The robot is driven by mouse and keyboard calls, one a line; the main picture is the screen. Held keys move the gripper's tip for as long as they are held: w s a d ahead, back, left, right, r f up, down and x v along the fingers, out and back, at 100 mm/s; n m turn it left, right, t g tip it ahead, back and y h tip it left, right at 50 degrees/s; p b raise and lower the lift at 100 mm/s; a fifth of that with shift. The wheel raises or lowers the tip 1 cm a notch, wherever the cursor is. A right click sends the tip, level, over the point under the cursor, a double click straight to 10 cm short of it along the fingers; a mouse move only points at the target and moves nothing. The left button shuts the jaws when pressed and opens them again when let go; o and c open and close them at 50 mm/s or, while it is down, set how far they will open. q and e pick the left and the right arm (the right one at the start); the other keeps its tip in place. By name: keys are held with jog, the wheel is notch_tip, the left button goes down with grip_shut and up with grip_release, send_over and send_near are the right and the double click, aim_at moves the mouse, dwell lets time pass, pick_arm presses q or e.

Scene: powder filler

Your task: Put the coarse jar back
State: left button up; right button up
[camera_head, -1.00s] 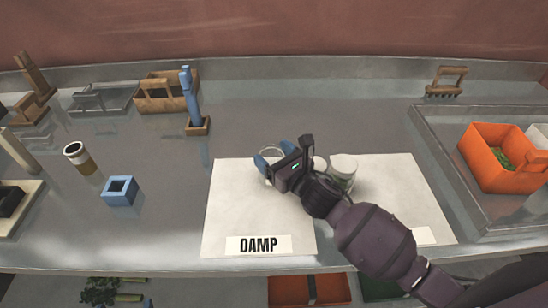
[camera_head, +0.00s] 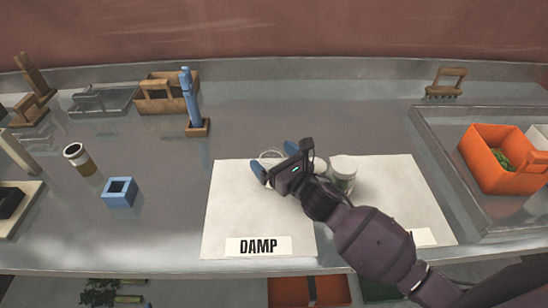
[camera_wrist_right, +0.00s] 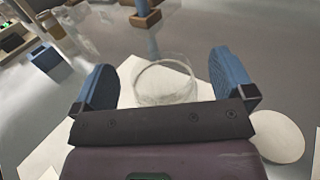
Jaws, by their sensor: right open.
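A jar with a pale lid (camera_head: 343,165) stands to the right of the gripper, and another pale round top (camera_head: 319,165) shows partly behind my wrist. I cannot read which jar is coarse. My left gripper is not in view.
A blue square holder (camera_head: 121,192) and a brown-banded cup (camera_head: 79,158) stand left of the sheet. A blue tool in a wooden base (camera_head: 197,128) stands behind. An orange bin (camera_head: 492,165) sits in a tray at right. The back middle of the bench is clear.

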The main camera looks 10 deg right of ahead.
jog(key=v, duration=1)
jog(key=shift+b, duration=0.3)
jog(key=shift+v, duration=0.95)
jog(key=shift+s, duration=0.1)
